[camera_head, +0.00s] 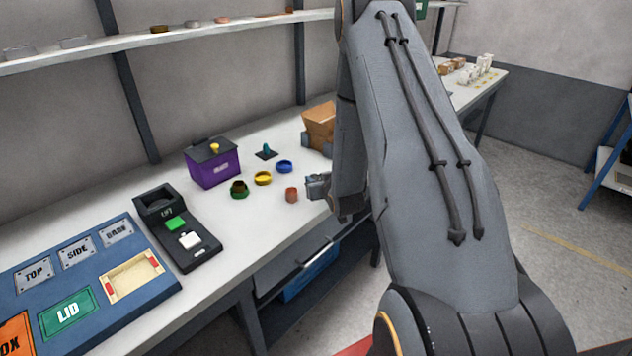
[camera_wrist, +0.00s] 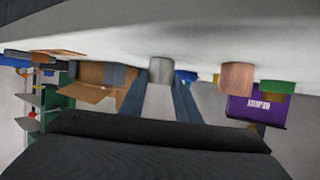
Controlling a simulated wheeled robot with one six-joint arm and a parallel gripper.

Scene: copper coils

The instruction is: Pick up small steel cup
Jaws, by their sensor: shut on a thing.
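The small steel cup (camera_wrist: 161,70) is a plain grey cylinder in the wrist view, which shows the scene upside down. My gripper (camera_wrist: 160,88) has its two blue-grey fingers on either side of the cup and is shut on it. I cannot tell whether the cup touches the table top or is just clear of it. In the head view my gripper (camera_head: 318,186) is low over the table near its front edge, and I cannot make out the cup there.
A copper-coloured cup (camera_head: 291,194) stands close left of my gripper. Green (camera_head: 239,189), yellow (camera_head: 263,178) and blue (camera_head: 285,166) round pieces lie beyond it. A purple box (camera_head: 213,166) and a cardboard box (camera_head: 319,124) stand farther back. The black device (camera_head: 180,237) is left.

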